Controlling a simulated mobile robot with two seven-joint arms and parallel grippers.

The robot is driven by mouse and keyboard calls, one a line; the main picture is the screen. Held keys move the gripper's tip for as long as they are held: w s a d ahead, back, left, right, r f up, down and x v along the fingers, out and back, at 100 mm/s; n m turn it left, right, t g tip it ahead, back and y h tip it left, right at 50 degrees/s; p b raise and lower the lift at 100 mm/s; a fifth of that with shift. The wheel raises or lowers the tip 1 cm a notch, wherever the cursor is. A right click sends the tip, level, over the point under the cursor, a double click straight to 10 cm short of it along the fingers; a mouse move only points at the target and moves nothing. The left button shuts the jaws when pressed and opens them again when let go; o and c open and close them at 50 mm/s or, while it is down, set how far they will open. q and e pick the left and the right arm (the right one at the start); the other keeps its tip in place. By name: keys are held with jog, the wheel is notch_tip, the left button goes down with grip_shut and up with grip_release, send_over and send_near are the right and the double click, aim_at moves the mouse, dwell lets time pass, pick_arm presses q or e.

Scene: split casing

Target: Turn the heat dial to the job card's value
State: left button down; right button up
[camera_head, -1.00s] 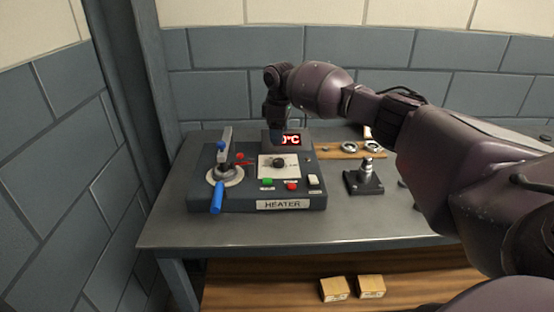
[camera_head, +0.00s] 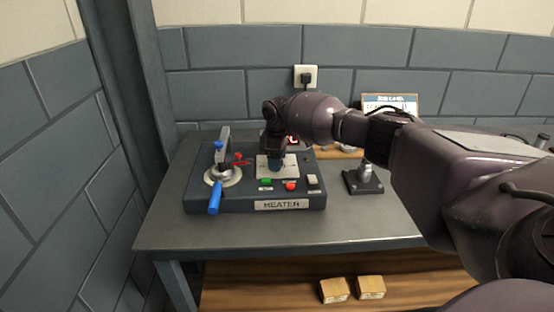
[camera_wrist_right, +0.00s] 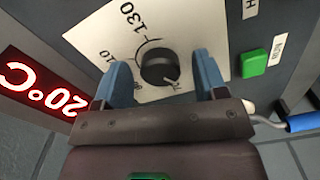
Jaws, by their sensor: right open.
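The heater (camera_head: 240,203) stands on the table with a white dial plate (camera_head: 263,175). The black round heat dial (camera_wrist_right: 160,68) shows in the wrist view, with scale marks such as 130 around it. My right gripper (camera_head: 276,160) is over the dial, hiding it in the head view. In the wrist view its blue fingers (camera_wrist_right: 162,76) are open, one on each side of the dial; contact cannot be told. The red display (camera_wrist_right: 38,88) shows "20°C" upside down, possibly cut off by the gripper. The job card (camera_head: 390,101) seems to be the board at the wall, its text unreadable, partly hidden by my arm.
A lever with a blue handle (camera_head: 215,197) stands left of the dial. A black-based metal post (camera_head: 363,182) stands right of the heater. The table front is clear.

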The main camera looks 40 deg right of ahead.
jog(key=c, duration=0.9)
jog(key=shift+c, duration=0.2)
